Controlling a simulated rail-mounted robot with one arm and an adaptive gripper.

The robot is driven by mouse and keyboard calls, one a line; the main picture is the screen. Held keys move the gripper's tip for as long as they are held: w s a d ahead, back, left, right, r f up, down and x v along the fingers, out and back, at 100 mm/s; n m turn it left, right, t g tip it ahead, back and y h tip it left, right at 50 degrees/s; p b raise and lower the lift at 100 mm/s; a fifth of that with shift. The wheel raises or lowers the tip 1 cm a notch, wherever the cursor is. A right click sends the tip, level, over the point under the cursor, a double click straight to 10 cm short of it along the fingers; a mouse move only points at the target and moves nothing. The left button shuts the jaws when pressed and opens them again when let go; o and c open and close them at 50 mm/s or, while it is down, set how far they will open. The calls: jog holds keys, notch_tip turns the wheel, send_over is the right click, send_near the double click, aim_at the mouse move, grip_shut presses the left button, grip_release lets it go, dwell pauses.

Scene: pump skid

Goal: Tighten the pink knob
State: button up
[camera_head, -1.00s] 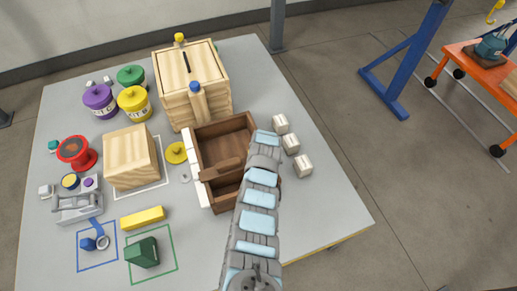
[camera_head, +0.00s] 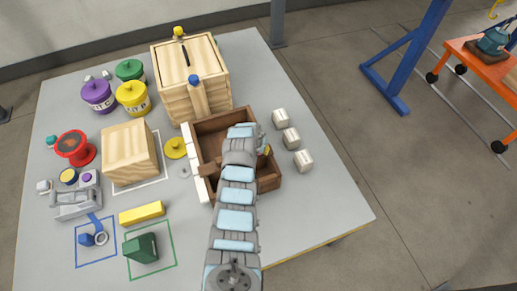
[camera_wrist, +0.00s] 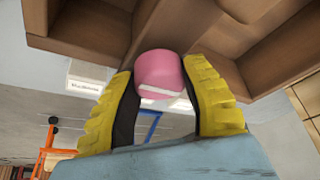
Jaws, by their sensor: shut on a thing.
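The pink knob (camera_wrist: 160,72) shows in the wrist view at the brown wooden box. It is round with a pale stripe across its near face. My gripper (camera_wrist: 160,88) has a yellow ribbed finger on each side of the knob and is shut on it. In the head view my arm covers part of the brown box (camera_head: 209,130), and the knob is hidden there. Only a small bit of my gripper (camera_head: 267,150) shows past my wrist, at the right side of the box.
Several white blocks (camera_head: 291,138) stand just right of the box. A tall wooden crate (camera_head: 196,110) with a blue-topped post stands behind it. A light wooden block (camera_head: 128,153) and a yellow lid (camera_head: 175,148) lie to the left. The table's front right is clear.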

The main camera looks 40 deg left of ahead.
jog(key=shift+d+f, duration=0.1)
jog(key=shift+f, duration=0.05)
jog(key=o, duration=1.2)
jog(key=shift+d, duration=0.1)
jog(key=shift+s, duration=0.1)
jog(key=shift+v, duration=0.9)
jog(key=a+v, duration=0.1)
jog(key=v, duration=0.9)
jog(key=shift+d+r, duration=0.2)
jog(key=shift+d, duration=0.15)
jog(key=shift+w, duration=0.2)
